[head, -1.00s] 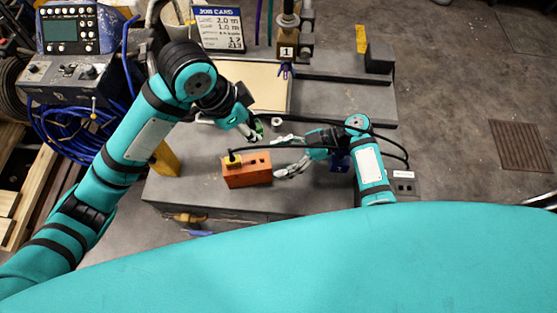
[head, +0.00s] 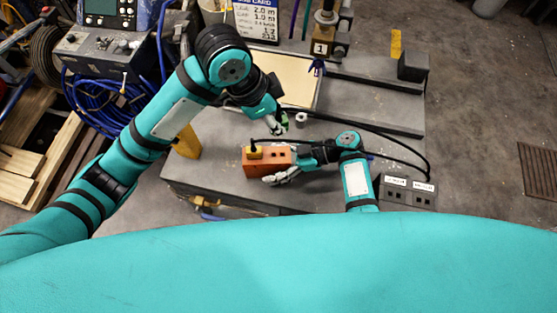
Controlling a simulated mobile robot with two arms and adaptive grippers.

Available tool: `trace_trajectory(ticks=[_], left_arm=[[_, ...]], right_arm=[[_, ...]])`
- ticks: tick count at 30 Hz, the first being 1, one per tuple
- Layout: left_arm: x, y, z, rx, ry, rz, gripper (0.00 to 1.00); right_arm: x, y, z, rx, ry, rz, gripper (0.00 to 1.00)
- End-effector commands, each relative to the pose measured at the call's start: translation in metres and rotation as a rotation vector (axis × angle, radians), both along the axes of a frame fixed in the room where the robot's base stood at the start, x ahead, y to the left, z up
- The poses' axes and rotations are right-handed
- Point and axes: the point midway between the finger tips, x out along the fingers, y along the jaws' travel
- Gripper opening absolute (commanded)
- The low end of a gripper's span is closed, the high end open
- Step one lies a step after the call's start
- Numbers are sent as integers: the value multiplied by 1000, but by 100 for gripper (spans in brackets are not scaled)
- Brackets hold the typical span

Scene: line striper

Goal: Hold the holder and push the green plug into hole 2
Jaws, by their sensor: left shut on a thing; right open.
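The holder is an orange block (head: 257,168) on the grey bench, with a yellow plug (head: 254,153) standing at the left end of its top. Dark holes show to the right of that plug; I cannot read their numbers. My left gripper (head: 280,127) is above and behind the holder's right end, shut on the green plug (head: 285,118), which is mostly hidden by the fingers. The green plug is apart from the holder. My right gripper (head: 287,163) is open at the holder's right end, one finger along its near side. Whether it touches the holder is unclear.
Black cables cross the bench behind my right arm. A dark socket box (head: 408,193) with white labels sits at the right front. A yellow block (head: 187,142) stands left of the holder. A small metal cylinder (head: 301,120) is right of my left gripper.

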Motion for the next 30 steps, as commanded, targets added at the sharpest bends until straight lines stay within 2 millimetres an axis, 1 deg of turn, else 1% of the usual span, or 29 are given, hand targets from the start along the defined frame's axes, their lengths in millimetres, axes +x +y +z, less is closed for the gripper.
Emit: trace_trajectory(ticks=[4, 5, 21, 22, 26, 28, 30], left_arm=[[0, 0, 0, 0, 0, 0, 0], [0, 0, 0, 0, 0, 0, 0], [0, 0, 0, 0, 0, 0, 0], [0, 0, 0, 0, 0, 0, 0], [0, 0, 0, 0, 0, -2, 0], [1, 0, -5, 2, 3, -26, 0], [2, 1, -14, 5, 6, -78, 0]], right_arm=[[0, 0, 0, 0, -1, 0, 75], [0, 0, 0, 0, -1, 0, 74], [0, 0, 0, -1, 0, 1, 3], [0, 0, 0, -1, 0, 1, 0], [0, 0, 0, -1, 1, 1, 0], [0, 0, 0, -1, 1, 1, 0], [-1, 0, 0, -1, 1, 1, 0]])
